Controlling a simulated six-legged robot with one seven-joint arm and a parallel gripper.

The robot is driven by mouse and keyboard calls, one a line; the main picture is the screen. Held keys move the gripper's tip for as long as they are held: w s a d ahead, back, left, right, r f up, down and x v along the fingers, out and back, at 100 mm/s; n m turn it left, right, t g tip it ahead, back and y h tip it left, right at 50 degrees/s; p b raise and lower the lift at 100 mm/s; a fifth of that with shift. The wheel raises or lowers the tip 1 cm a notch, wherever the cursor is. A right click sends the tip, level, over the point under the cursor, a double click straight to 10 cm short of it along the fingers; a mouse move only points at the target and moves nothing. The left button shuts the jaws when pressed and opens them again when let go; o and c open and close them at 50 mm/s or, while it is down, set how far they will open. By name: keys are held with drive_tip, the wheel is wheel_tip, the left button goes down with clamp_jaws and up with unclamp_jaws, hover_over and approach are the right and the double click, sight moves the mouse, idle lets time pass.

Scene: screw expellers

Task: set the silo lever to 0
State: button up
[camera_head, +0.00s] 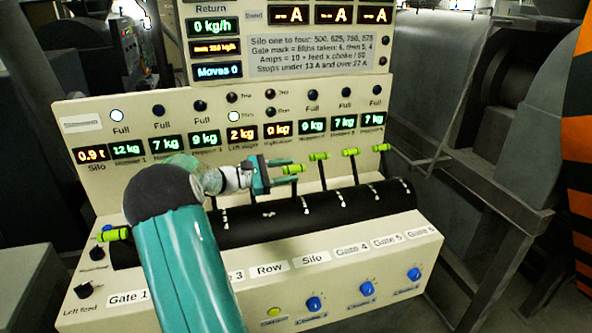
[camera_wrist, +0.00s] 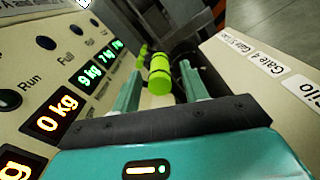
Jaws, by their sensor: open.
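The silo lever has a lime-green grip (camera_head: 293,169) on a thin dark stem, rising from the black drum in line with the Silo label (camera_head: 313,258). My teal gripper (camera_head: 281,171) is open and reaches the grip from the left in the head view. In the wrist view the green grip (camera_wrist: 160,75) shows between and just beyond the two fingertips (camera_wrist: 158,84). I cannot tell whether a finger touches it. The lever's scale marks on the drum are too small to read.
The Gate 4 (camera_head: 318,156), Gate 5 (camera_head: 350,151) and Gate 6 (camera_head: 381,147) levers stand close to the right. The Gate 1 lever (camera_head: 115,234) is at far left. My arm hides the middle-left levers. An upright display panel (camera_head: 90,110) rises behind the drum (camera_head: 290,221).

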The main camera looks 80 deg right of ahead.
sight(296, 167)
drive_tip(key=shift+x, duration=1.55)
clamp_jaws()
drive_tip(key=shift+w+d+f, duration=0.1)
drive_tip(key=shift+w+d, duration=0.25)
drive_tip(key=shift+d, duration=0.2)
drive_tip(key=shift+w+d, duration=0.35)
drive_tip(key=shift+d, duration=0.2)
